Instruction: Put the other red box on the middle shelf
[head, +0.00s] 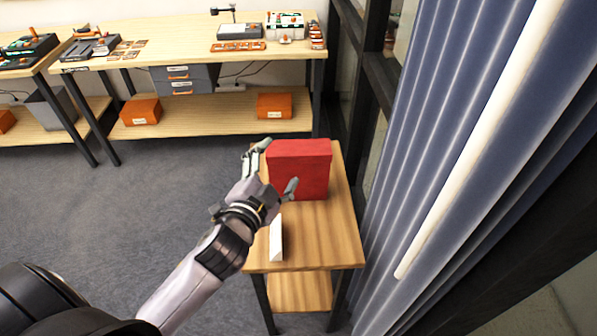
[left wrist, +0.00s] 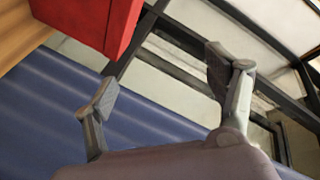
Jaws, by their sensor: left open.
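A red box (head: 308,172) stands upright on a small wooden table (head: 325,235) beside the blue curtain. My left gripper (head: 277,166) is open and empty at the left side of the box, with its fingers spread. In the left wrist view, the red box (left wrist: 88,18) shows at the upper left, outside the open fingers of the gripper (left wrist: 162,82). Part of the box is hidden by a fingertip in the head view. My right gripper is not in view. I cannot identify a middle shelf or a second red box.
A white wedge-like object (head: 276,240) lies at the table's left edge. A blue curtain (head: 450,130) and dark window frame border the right. Workbenches (head: 190,52) with orange boxes (head: 274,106) on a lower shelf stand behind. The grey floor (head: 120,220) at left is clear.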

